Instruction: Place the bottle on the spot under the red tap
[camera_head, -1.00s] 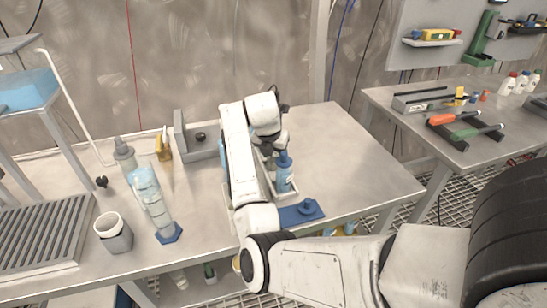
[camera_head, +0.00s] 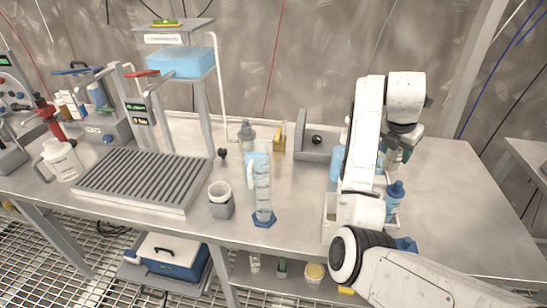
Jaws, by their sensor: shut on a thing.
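My gripper (camera_head: 396,150) is above the right part of the steel bench, shut on a pale greyish bottle (camera_head: 394,159). My arm and fingers hide part of this bottle. A blue bottle (camera_head: 394,201) stands just in front of it, in or beside a white tray (camera_head: 329,220) that my arm partly covers. At the left, a tap with a red lever (camera_head: 142,73) rises behind a ribbed drip tray (camera_head: 187,205). Another red fitting (camera_head: 52,125) stands further left, above a white jug (camera_head: 61,160). I cannot tell the exact marked spot.
A grey cup (camera_head: 221,206), a tall clear cylinder on a blue foot (camera_head: 264,218) and a grey bottle (camera_head: 246,135) stand between my arm and the drip tray. A raised shelf with a blue tank (camera_head: 181,63) stands behind. The ribbed tray's top is clear.

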